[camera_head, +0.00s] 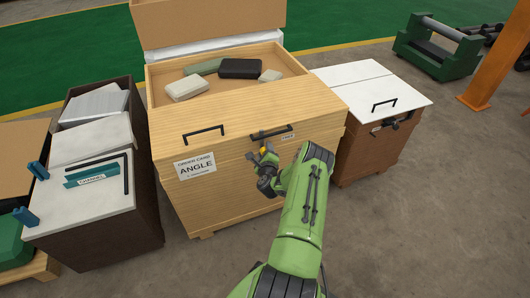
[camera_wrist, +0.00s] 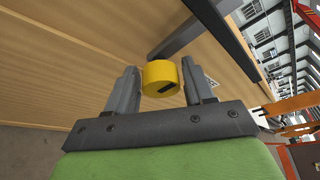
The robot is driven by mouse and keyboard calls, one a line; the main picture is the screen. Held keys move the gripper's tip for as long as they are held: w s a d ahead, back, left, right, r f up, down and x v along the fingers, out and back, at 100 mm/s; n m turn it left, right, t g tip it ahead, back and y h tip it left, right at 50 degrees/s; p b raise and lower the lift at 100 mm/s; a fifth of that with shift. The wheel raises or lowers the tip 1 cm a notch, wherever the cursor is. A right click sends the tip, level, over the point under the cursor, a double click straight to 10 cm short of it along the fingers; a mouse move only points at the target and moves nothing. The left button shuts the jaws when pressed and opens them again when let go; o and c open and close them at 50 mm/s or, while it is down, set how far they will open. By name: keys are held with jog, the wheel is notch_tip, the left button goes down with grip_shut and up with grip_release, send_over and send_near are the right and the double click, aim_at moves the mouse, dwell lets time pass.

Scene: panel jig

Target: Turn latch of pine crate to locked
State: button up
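The pine crate (camera_head: 225,130) stands in the middle of the head view, with a label on its front. Its latch has a yellow knob (camera_wrist: 160,77) with a dark mark on its face, seen in the wrist view. In the head view the knob (camera_head: 263,150) is small and partly hidden by my gripper (camera_head: 266,160). In the wrist view my gripper (camera_wrist: 160,80) has its two grey fingers apart, one on each side of the knob. Narrow gaps seem to show beside the knob, so I see no firm grip. The latch's lock marking is too small to read.
Black handles (camera_head: 203,133) sit on the pine crate's top, where an open bay holds several packs. A dark crate (camera_head: 95,220) stands close on the left, a white-topped crate (camera_head: 370,90) on the right. Bare floor (camera_head: 420,210) lies at the lower right.

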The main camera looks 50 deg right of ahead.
jog(key=shift+o, duration=0.6)
jog(key=shift+r, duration=0.1)
jog(key=shift+s+a, duration=0.15)
jog(key=shift+a, duration=0.15)
jog(key=p+v, duration=1.1)
jog(key=v, duration=0.4)
